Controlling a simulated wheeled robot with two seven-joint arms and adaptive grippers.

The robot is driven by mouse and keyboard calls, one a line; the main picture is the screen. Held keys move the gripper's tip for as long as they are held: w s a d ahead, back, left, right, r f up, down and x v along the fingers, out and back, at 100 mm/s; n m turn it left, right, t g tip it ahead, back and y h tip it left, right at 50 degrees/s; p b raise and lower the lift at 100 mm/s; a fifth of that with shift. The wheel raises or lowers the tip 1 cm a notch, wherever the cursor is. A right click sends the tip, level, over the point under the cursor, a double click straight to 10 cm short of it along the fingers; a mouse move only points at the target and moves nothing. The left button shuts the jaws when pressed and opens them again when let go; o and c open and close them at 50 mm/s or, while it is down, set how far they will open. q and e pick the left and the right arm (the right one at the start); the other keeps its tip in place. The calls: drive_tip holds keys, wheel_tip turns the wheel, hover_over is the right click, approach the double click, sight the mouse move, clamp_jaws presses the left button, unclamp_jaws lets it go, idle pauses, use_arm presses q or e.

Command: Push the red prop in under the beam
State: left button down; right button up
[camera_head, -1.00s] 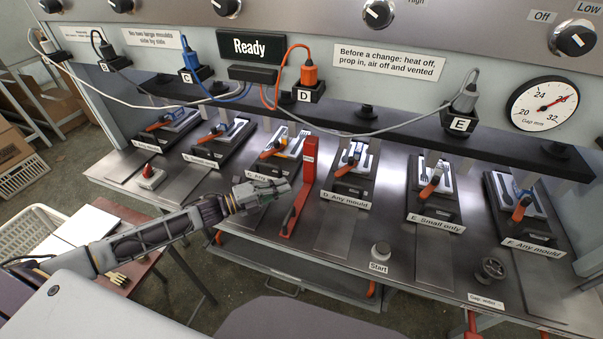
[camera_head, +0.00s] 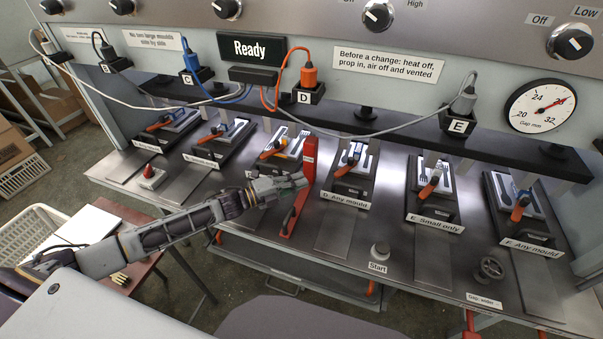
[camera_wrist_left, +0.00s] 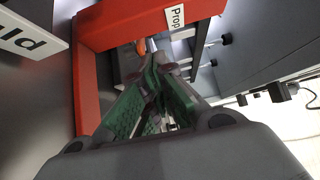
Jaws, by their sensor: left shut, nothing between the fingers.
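The red prop (camera_head: 309,163) is an L shape on the metal bench, with an upright post and a long foot toward the front edge. It stands between the C and D mould stations, in front of the black beam (camera_head: 400,142). My left gripper (camera_head: 298,181) is shut and empty, with its tips at the left side of the prop's post. I cannot tell if they touch. In the left wrist view the prop (camera_wrist_left: 140,22), with its "Prop" label, spans the top and left around the green-padded fingers (camera_wrist_left: 150,80). My right gripper is out of view.
Mould stations with cutlery-shaped moulds and orange-handled levers line the bench under the beam. A Start button (camera_head: 380,250) and a gap wheel (camera_head: 491,267) stand at the front. A red button (camera_head: 150,171) is at the left. Cables hang above the beam.

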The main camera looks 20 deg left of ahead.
use_arm(q)
drive_tip(key=shift+w, duration=1.8)
